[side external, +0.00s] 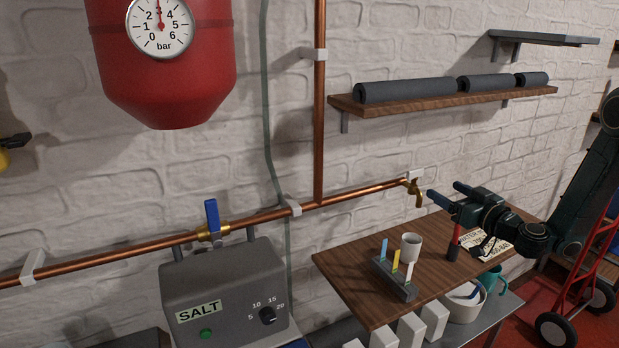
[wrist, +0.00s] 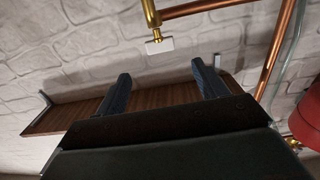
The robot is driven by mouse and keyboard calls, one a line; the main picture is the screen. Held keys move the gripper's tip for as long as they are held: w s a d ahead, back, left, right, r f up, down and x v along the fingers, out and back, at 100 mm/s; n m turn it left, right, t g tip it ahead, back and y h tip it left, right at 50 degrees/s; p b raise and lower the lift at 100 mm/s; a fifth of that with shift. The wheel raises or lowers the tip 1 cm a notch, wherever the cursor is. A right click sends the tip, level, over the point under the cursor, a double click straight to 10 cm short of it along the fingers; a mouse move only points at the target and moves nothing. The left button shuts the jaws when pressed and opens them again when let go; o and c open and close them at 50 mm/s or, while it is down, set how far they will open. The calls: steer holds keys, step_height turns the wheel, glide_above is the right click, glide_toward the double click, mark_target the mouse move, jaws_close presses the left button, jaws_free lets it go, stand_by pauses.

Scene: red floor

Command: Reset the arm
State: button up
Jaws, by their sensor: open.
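My gripper (side external: 448,192) is open and empty. It is above the right part of the wooden worktop (side external: 345,272), near the wall and just right of the brass tap (side external: 416,192), apart from it. The arm reaches in from the right edge of the side view. In the wrist view my two fingers (wrist: 160,70) stand apart with nothing between them. Beyond them are the white brick wall, a wooden shelf (wrist: 62,118) and the brass tap fitting (wrist: 152,22) on its copper pipe.
A white cup (side external: 411,246) and a dark holder with coloured strips (side external: 395,279) stand on the worktop. A red and black tool (side external: 454,244) and a printed card (side external: 487,238) are below my gripper. A wall shelf (side external: 440,101) with dark rolls hangs above. A red hand truck (side external: 585,270) stands right.

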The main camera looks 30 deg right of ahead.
stand_by(0.3)
steer(key=s+a+r+n+g+y, duration=0.4)
steer(key=s+a, duration=0.1)
steer(key=a, duration=0.4)
steer(key=s+a+r+n+g+y, duration=0.3)
steer(key=s+a+r+n+y, duration=0.15)
steer(key=a, duration=0.45)
steer(key=s+d+m+g+h, duration=0.2)
steer(key=s+d+m+h, duration=0.1)
steer(key=s, duration=0.9)
steer(key=s+d+r+m+g+h, duration=0.1)
steer(key=s+d+m+g+h, duration=0.2)
steer(key=s, duration=0.8)
steer(key=shift+s+d+r+m+h, duration=0.15)
steer(key=shift+s+d+m+h, duration=0.35)
steer(key=shift+m+h, duration=0.6)
